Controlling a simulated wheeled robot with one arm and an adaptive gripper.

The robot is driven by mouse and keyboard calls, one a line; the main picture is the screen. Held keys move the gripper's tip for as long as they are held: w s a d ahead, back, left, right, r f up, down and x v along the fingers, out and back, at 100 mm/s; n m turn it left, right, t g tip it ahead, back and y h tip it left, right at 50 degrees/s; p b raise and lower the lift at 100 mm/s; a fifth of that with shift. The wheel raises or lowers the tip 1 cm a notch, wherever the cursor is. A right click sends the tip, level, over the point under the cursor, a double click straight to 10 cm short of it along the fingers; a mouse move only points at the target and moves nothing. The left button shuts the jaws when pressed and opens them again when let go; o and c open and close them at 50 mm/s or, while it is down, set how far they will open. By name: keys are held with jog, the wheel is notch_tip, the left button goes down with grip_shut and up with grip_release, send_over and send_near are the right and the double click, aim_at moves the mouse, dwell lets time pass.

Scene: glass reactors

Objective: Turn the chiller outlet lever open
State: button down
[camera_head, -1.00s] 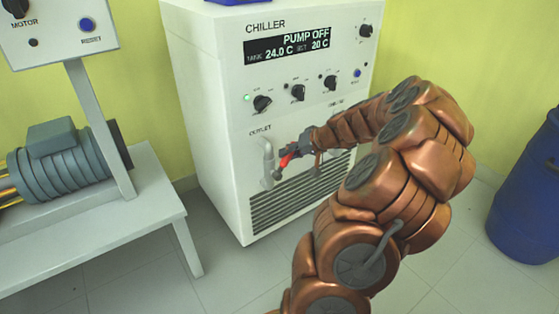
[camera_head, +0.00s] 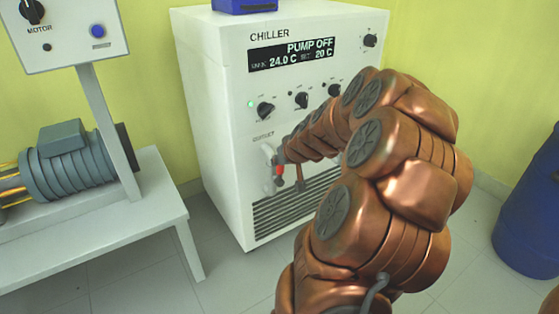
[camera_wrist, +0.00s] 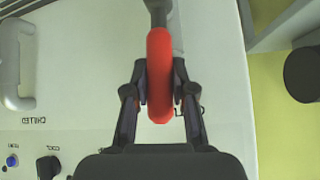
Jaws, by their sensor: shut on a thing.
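The white chiller (camera_head: 215,120) stands in the middle of the head view, its display reading PUMP OFF, 24.0 C and 20 C. The outlet pipe (camera_head: 267,160) comes out of its front panel under the OUTLET label. The red outlet lever (camera_head: 279,170) shows beside the pipe, partly hidden by my gripper (camera_head: 281,158). In the wrist view the red lever (camera_wrist: 159,75) lies between the two dark fingers of my gripper (camera_wrist: 160,84), which are shut on it from both sides. The valve behind the lever is mostly hidden.
Above the outlet are black knobs (camera_head: 265,110). A grey bench (camera_head: 90,235) with a motor (camera_head: 70,165) stands at the left. A blue drum (camera_head: 530,215) stands at the right. Floor in front is clear.

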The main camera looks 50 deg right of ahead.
dwell(0.3)
jog(key=c, duration=0.9)
grip_release()
jog(key=shift+c, duration=0.2)
jog(key=v, duration=1.2)
jog(key=shift+f, duration=0.1)
